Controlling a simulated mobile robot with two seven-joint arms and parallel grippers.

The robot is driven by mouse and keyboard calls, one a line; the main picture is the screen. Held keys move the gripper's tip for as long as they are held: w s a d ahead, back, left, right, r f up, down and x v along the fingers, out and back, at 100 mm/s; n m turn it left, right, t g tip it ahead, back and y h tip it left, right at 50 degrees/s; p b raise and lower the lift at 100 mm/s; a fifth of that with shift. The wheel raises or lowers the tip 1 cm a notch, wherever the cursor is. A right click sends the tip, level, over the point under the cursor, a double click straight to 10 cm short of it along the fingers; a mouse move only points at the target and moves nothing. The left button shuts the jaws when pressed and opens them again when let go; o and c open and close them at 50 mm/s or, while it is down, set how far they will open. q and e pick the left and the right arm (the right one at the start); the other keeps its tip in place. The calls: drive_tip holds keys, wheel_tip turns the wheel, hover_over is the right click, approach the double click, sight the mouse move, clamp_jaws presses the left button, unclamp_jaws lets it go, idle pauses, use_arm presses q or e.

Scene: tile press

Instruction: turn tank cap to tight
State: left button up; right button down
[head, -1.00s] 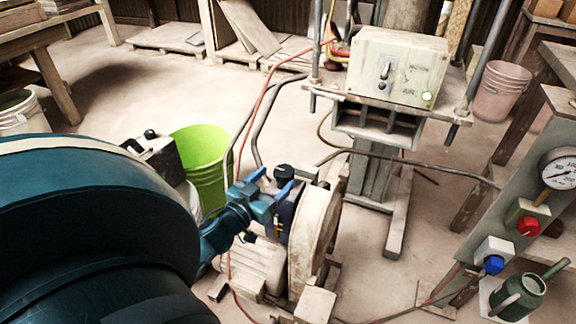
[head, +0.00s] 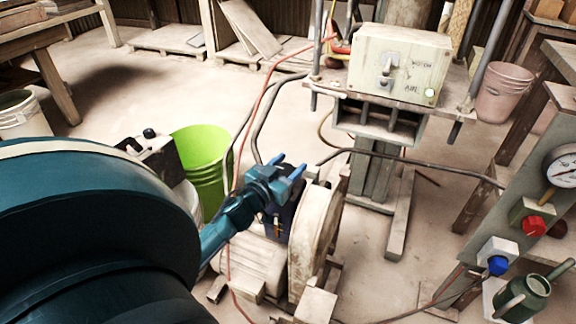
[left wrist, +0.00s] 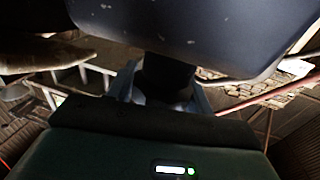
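The dark blue tank (head: 280,222) sits beside the pale round machine housing. In the head view my left gripper (head: 289,164) is above the tank and hides its cap. In the left wrist view the tank (left wrist: 190,30) fills the top, and its black cap (left wrist: 167,75) sticks out toward my palm. The two blue fingers of my left gripper (left wrist: 165,92) stand apart, one on each side of the cap. They look open, and I cannot see clear contact with it. The cap's marks and how tight it is do not show. My right gripper is not in view.
A pale motor (head: 250,268) and round housing (head: 310,240) stand close to the tank. A green bucket (head: 200,165) is behind my arm. A press with a switch box (head: 400,65) stands behind. A gauge panel (head: 520,185) and a watering can (head: 522,297) are at right.

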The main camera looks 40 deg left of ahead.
use_arm(q)
drive_tip(key=c, duration=0.5)
drive_tip(key=shift+c, duration=0.2)
